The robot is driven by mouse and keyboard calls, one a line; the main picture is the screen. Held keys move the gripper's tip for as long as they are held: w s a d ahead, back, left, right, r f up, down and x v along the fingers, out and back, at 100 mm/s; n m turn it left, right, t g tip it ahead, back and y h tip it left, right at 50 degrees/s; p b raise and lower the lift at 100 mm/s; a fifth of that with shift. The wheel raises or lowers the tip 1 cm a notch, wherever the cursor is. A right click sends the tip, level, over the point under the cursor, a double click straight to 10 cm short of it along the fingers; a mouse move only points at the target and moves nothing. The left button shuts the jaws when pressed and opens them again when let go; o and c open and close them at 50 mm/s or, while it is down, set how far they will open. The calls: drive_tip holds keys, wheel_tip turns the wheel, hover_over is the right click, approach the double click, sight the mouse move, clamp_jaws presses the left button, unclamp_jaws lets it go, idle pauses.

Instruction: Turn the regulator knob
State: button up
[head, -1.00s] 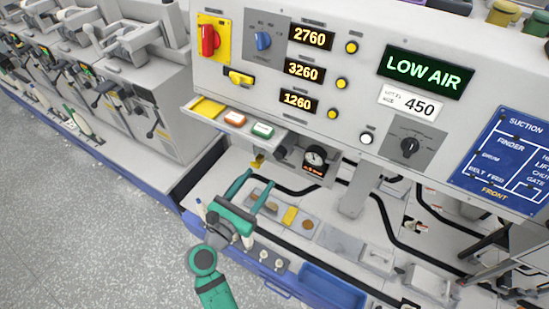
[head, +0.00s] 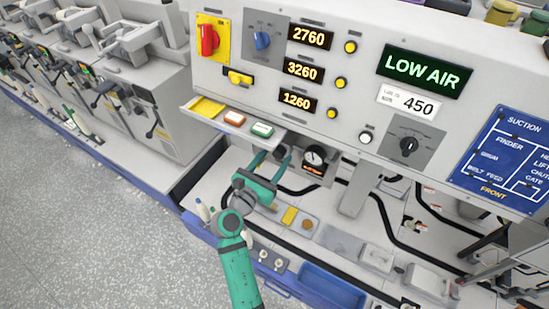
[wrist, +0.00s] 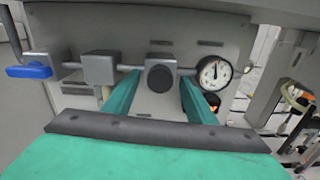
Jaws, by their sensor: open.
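The regulator knob (wrist: 160,79) is a dark round knob on a grey body, on a pipe line under the console. In the wrist view it shows between my two green fingers, near the picture's middle. In the head view a small dark part, seemingly the knob (head: 281,151), shows by my fingertips. My gripper (head: 271,158) is open, its fingers pointing at the panel under the console, one on either side of the knob in the wrist view. I cannot tell how far the fingertips reach along the knob. A round white pressure gauge (wrist: 214,73) sits right of it.
A blue valve handle (wrist: 28,71) and a grey block (wrist: 99,68) are left of the knob. The console shelf with buttons (head: 235,118) overhangs my gripper. The LOW AIR display (head: 424,72) is lit. Black hoses and a blue tray (head: 330,287) lie below.

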drive_tip(key=shift+c, duration=0.6)
drive_tip(key=c, duration=0.9)
drive_tip(key=m, duration=1.1)
drive_tip(key=shift+a, duration=0.1)
drive_tip(key=shift+m, duration=0.4)
drive_tip(key=o, duration=1)
